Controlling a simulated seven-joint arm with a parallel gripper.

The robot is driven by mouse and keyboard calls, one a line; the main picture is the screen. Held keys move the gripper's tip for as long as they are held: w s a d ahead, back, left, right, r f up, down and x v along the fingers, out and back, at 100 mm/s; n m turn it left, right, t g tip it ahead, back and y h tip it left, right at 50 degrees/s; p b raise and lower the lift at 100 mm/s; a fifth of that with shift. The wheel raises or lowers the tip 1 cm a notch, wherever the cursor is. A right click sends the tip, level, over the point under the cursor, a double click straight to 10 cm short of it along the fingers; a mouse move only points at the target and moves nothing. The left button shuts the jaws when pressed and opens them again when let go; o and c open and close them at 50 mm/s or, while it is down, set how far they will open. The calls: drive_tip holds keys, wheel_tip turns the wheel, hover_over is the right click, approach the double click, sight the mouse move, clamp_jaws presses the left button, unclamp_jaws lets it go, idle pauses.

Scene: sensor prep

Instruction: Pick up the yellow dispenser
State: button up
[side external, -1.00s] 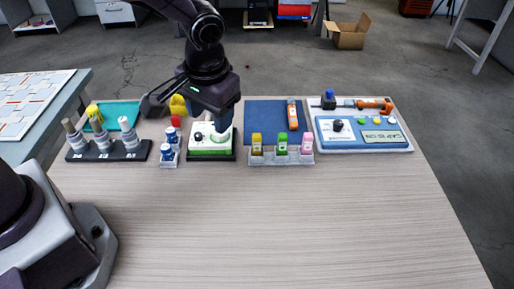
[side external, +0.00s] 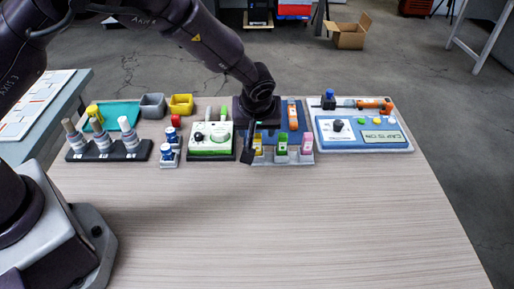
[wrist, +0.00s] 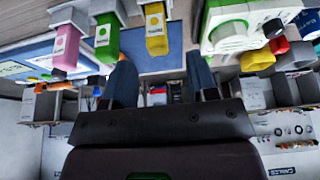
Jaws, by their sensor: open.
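The yellow dispenser (wrist: 156,30) stands in a pale rack (side external: 284,160) beside a green dispenser (wrist: 107,38) and a pink dispenser (wrist: 68,45). In the side view the yellow dispenser (side external: 259,146) is partly hidden by my gripper (side external: 250,148), which is at the rack's left end. In the wrist view my gripper (wrist: 161,78) is open and its fingers appear on either side of the yellow dispenser's column. The dispenser's lower end appears beyond the fingertips, and I see no contact.
A white-green device (side external: 211,141) stands left of the rack. A blue mat (side external: 268,110) with an orange-and-white tool lies behind it. A blue panel tray (side external: 360,146) is to the right. Grey and yellow bins (side external: 181,104) stand back left. The table's front is clear.

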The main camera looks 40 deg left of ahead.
sight(257, 136)
drive_tip(key=shift+x, duration=3.05)
drive_tip(key=shift+s+d, duration=0.1)
drive_tip(key=shift+d, duration=0.1)
clamp_jaws()
